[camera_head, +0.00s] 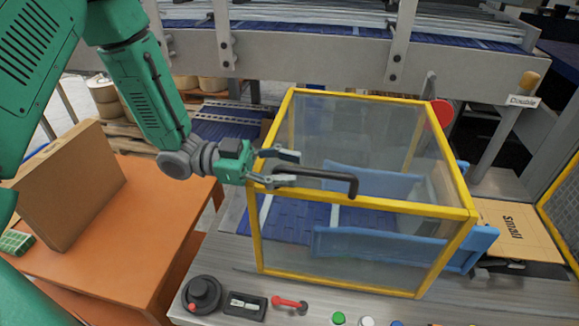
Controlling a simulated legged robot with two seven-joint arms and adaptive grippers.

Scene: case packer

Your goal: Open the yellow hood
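The yellow hood (347,201) is a box of yellow bars with clear panels, standing over the blue conveyor. It looks closed, with its lower bar down by the grey ledge. A black bar handle (325,173) runs along its upper front edge. My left gripper (286,168) is at the handle's left end. Its two fingers are apart, one above and one below the bar's end. I cannot tell whether they touch the bar. My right gripper is out of view.
A control ledge with a black knob (202,294), a red lever (290,304) and several buttons lies in front. An orange table (95,240) with a cardboard box (68,185) stands left. Blue flaps (365,243) lie inside the hood; a "Small" carton sheet (515,228) lies right. A grey beam (300,55) crosses behind.

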